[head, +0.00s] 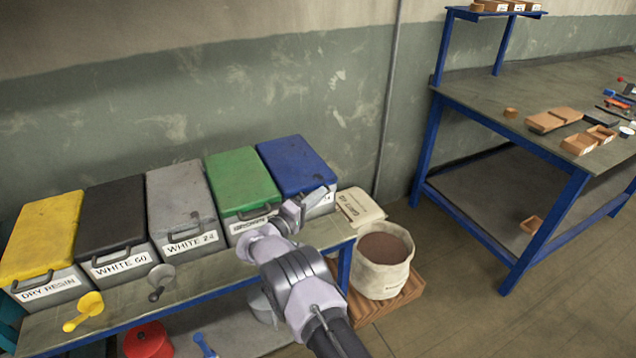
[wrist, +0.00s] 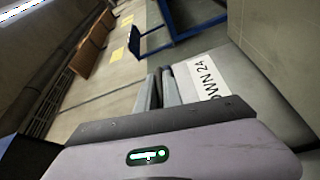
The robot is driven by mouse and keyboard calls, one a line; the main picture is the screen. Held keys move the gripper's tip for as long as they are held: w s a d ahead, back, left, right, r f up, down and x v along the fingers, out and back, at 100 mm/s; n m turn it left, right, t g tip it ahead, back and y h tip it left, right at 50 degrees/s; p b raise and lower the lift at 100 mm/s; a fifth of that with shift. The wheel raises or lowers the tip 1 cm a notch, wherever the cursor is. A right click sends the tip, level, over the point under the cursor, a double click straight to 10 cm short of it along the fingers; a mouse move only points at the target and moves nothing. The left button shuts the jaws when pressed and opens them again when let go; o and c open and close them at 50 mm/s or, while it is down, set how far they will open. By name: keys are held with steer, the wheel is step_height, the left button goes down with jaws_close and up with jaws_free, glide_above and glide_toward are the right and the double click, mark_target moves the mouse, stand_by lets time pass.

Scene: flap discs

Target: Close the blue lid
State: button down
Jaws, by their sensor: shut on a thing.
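The blue lid (head: 295,163) is on the rightmost bin in the bench row, in the head view. It looks flat and down on its bin, in line with the lids beside it. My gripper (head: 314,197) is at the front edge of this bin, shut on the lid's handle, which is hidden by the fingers. In the wrist view, the fingers of my gripper (wrist: 160,88) are close together beside the bin's white label (wrist: 207,78), which reads partly "OWN 24". The blue lid itself cannot be made out in the wrist view.
Left of it stand bins with green (head: 243,178), grey (head: 182,201), black (head: 115,214) and yellow (head: 42,235) lids, all down. A paper sack (head: 359,207) and an open sack (head: 384,268) of brown grain stand to the right. A blue-framed workbench (head: 480,110) is farther right.

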steer(key=shift+f, duration=0.15)
steer(key=c, duration=1.8)
jaws_free()
steer(key=shift+f, duration=0.1)
steer(key=shift+o, duration=0.2)
steer(key=shift+w+f, duration=0.1)
steer(key=p+v, duration=0.4)
steer(key=v, duration=1.3)
steer(key=shift+a+f, duration=0.15)
steer(key=shift+a, duration=0.05)
